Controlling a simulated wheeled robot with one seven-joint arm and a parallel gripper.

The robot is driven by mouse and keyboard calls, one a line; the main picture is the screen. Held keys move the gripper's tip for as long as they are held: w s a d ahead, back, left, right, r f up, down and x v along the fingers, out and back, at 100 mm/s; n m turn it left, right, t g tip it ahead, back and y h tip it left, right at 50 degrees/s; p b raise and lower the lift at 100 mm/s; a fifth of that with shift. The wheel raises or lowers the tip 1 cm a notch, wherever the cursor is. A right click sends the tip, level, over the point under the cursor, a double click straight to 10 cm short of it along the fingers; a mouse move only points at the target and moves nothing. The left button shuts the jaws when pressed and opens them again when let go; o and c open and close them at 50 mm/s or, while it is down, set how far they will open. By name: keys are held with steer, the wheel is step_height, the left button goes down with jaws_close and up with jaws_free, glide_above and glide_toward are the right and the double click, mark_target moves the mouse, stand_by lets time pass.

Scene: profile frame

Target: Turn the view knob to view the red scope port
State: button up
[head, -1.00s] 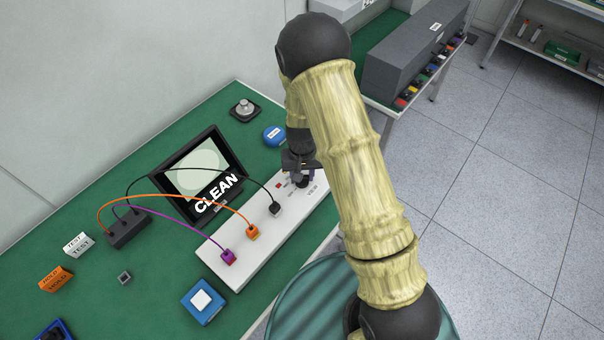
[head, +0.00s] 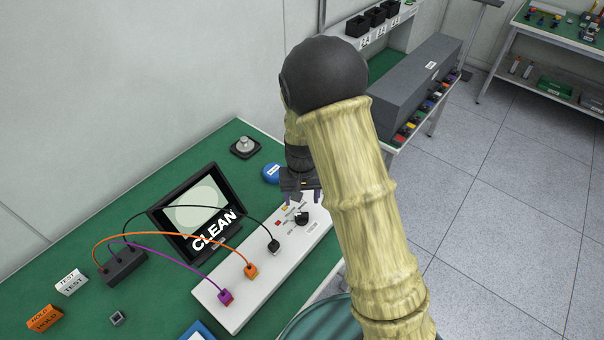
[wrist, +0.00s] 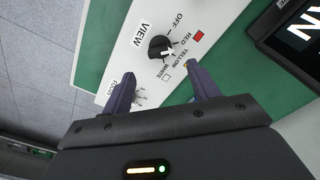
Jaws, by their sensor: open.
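The black view knob (head: 302,218) sits on the white panel (head: 232,308), toward its far right end. In the wrist view the knob (wrist: 160,47) is beside the word VIEW, with OFF, RED, YELLOW and WHITE marked around it. A pale mark on the knob points toward the RED and YELLOW side; I cannot tell which exactly. A red square (wrist: 198,37) lies by RED. My gripper (head: 301,192) is open and empty, behind the knob in the head view and apart from it. The screen (head: 196,212) reads CLEAN beside a pale disc.
Black, orange (head: 251,271) and purple (head: 226,297) plugs stand on the panel, their cables running to a dark box (head: 124,268). A blue round item (head: 271,172) and a grey knob-like part (head: 244,146) are behind. TEST (head: 72,282) and HOLD (head: 43,318) blocks lie at left.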

step_height(320, 180, up, 10)
steer(key=shift+b, duration=0.35)
stand_by(0.4)
steer(key=s+d+r+t, duration=0.2)
steer(key=s+d, duration=0.8)
steer(key=s, duration=0.4)
steer(key=shift+s+r+t, duration=0.15)
steer(key=shift+s+t, duration=0.1)
steer(key=shift+t, duration=0.05)
steer(key=shift+d, duration=0.1)
